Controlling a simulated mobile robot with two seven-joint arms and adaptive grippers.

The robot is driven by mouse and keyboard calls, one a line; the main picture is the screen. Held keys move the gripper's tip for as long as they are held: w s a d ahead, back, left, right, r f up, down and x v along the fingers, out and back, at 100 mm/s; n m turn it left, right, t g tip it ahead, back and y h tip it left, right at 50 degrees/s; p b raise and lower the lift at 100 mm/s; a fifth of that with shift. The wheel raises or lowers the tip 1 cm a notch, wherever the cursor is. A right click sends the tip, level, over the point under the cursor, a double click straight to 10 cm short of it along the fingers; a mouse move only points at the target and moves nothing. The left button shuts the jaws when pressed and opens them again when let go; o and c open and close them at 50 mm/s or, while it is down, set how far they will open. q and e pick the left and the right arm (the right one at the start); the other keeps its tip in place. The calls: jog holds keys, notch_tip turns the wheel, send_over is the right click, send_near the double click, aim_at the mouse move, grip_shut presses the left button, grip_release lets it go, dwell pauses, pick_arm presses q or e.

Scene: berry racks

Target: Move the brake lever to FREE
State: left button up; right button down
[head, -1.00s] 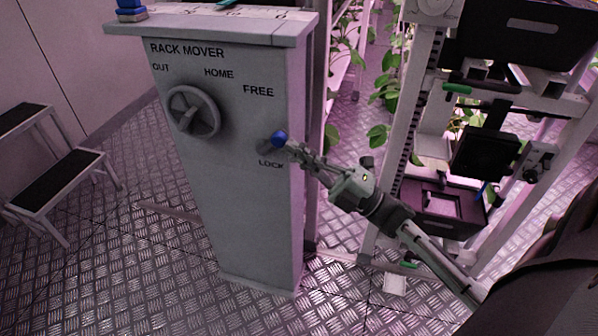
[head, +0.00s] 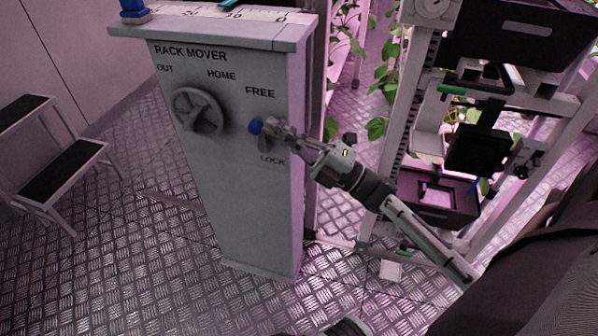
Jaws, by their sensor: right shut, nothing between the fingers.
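The brake lever is on the front of the grey rack mover cabinet (head: 225,240), between the words FREE (head: 260,92) and LOCK (head: 271,160). Its blue knob (head: 255,126) stands left of its grey pivot (head: 264,143), nearer the level of the middle than either word. My right gripper (head: 270,128) is shut, with nothing between its fingers, and its tips are at the knob's right side. I cannot tell whether they touch it. The fingers hide part of the lever. My left gripper is not in view.
A spoked handwheel (head: 198,110) sits left of the lever. A blue block (head: 133,10) stands on the cabinet's top. A step stool (head: 62,170) is at the left. A rack with black crates (head: 433,205) stands at the right. The floor before the cabinet is clear.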

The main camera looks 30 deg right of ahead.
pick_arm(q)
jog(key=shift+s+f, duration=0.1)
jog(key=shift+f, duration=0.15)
pick_arm(e)
jog(key=shift+w+a+r, duration=0.15)
jog(key=shift+w+a, duration=0.05)
jog(key=shift+w, duration=0.05)
jog(key=shift+d, duration=0.1)
dwell(0.3)
